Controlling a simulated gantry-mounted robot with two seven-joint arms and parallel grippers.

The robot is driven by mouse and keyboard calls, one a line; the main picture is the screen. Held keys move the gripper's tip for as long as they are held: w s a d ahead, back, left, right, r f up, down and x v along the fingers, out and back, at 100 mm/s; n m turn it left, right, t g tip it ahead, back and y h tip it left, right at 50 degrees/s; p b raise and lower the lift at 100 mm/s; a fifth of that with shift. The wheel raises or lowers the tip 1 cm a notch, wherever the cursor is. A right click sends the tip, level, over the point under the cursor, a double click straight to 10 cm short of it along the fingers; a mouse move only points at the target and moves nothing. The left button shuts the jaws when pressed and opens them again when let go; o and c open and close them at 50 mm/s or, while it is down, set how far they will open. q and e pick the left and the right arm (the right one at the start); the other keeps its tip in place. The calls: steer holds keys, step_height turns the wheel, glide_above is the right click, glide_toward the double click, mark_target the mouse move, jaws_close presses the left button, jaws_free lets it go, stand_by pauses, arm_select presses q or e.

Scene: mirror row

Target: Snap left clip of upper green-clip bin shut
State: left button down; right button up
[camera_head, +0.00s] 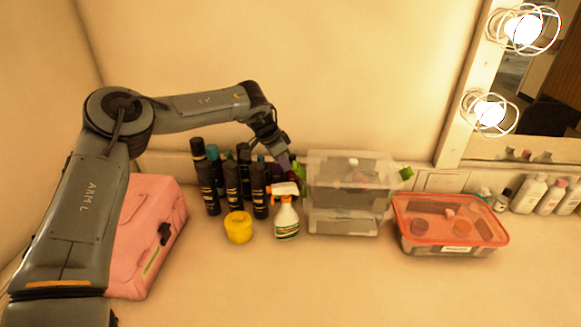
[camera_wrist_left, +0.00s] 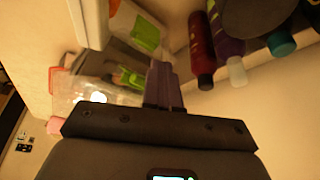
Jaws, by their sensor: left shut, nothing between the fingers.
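The upper green-clip bin (camera_head: 335,168) is a clear box stacked on a lower clear bin (camera_head: 342,221) against the back wall. A green clip (camera_head: 406,173) sticks out on its right side. My left gripper (camera_head: 284,162) is at the stack's left side, close to the upper bin, fingers shut with nothing between them. In the left wrist view the shut fingers (camera_wrist_left: 163,82) point at the bins. One green clip (camera_wrist_left: 147,36) and another green clip (camera_wrist_left: 132,79) show near the fingertips. I cannot tell whether the fingers touch a clip. My right gripper is not in view.
Dark bottles (camera_head: 232,180) crowd left of the bins. A spray bottle (camera_head: 286,218) and yellow tub (camera_head: 239,227) stand in front of them. An orange-lidded box (camera_head: 450,222) is to the right, a pink case (camera_head: 150,240) far left. The front counter is clear.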

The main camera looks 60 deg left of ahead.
arm_select(q)
steer(key=shift+w+d+r, duration=0.3)
steer(key=shift+w+d, duration=0.4)
steer(key=shift+w, duration=0.15)
steer(key=shift+w+d+r, duration=0.15)
steer(key=shift+w+d, duration=0.25)
steer(key=shift+w, duration=0.1)
steer(key=shift+w+d+r, duration=0.15)
steer(key=shift+w+d, duration=0.25)
steer(key=shift+w, duration=0.1)
steer(key=shift+r, duration=0.15)
steer(key=shift+s+a+r+p, duration=0.15)
steer(key=shift+r+p, duration=0.65)
steer(key=shift+r, duration=0.35)
steer(key=shift+s+a+r+p, duration=0.1)
steer(key=shift+s+r+p, duration=0.05)
steer(key=shift+r+p, duration=0.55)
steer(key=shift+s+a+r+p, duration=0.1)
steer(key=shift+r+p, duration=0.35)
steer(key=shift+r, duration=0.45)
